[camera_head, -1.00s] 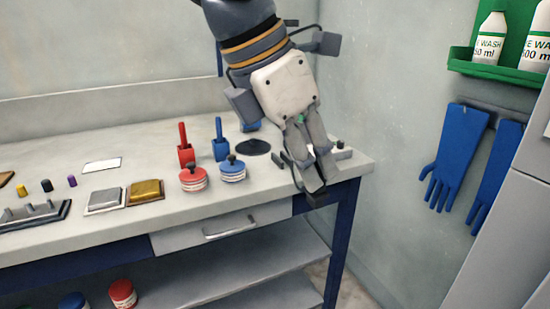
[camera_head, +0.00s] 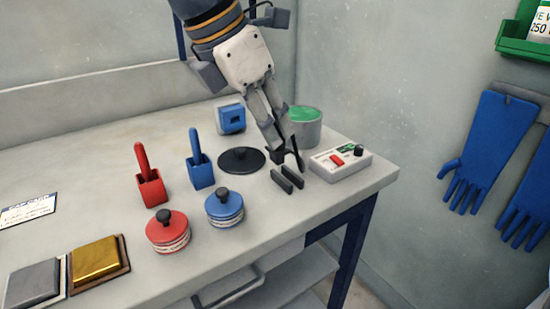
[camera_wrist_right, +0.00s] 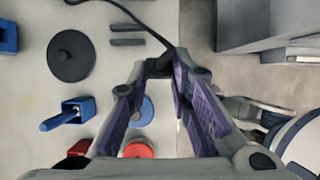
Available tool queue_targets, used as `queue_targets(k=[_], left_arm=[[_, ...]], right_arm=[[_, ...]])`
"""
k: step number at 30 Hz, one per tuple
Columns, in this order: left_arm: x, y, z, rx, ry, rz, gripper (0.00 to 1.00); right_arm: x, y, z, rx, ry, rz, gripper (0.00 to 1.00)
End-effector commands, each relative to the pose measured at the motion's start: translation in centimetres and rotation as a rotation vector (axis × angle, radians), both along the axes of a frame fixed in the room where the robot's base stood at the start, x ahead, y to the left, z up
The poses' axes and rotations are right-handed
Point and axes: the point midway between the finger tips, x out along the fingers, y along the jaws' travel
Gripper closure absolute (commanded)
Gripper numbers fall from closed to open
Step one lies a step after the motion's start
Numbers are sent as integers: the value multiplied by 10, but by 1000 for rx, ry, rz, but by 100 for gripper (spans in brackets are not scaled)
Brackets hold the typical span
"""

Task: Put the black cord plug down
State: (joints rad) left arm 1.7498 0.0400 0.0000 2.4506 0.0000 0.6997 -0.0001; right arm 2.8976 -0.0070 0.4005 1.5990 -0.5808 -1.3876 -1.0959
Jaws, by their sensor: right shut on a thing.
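My right gripper (camera_head: 283,152) is shut on the black cord plug (camera_wrist_right: 159,66), low over the right part of the bench. The wrist view shows the dark plug between my fingertips, with its black cord (camera_wrist_right: 105,8) running up and left. In the head view the fingers mostly hide the plug, and a thin black piece of cord (camera_head: 296,153) shows beside them. Whether the plug touches the bench I cannot tell. My left gripper is not in view.
Two dark bars (camera_head: 286,180) lie on the bench just in front of my gripper. A control box (camera_head: 338,166) with a red switch stands to the right, a green-topped pot (camera_head: 304,130) behind. A black disc (camera_head: 241,160) and red (camera_head: 167,232) and blue (camera_head: 224,208) jars are left.

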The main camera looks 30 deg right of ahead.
Motion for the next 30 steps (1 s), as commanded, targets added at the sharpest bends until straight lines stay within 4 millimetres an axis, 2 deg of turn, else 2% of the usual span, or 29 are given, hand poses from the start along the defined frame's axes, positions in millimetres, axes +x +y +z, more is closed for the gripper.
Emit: queue_targets(k=[4,7,11,16,21,30], left_arm=[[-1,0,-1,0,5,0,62],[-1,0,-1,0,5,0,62],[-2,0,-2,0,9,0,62],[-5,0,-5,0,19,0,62],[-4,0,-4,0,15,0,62],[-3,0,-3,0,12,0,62]], right_arm=[[35,-32,-24,3,8,-4,100],[49,-44,-49,3,9,-1,100],[61,-55,-68,3,6,0,100],[71,-64,-85,2,8,0,100],[70,-63,-111,1,1,2,100],[70,-63,-113,0,0,1,100]])
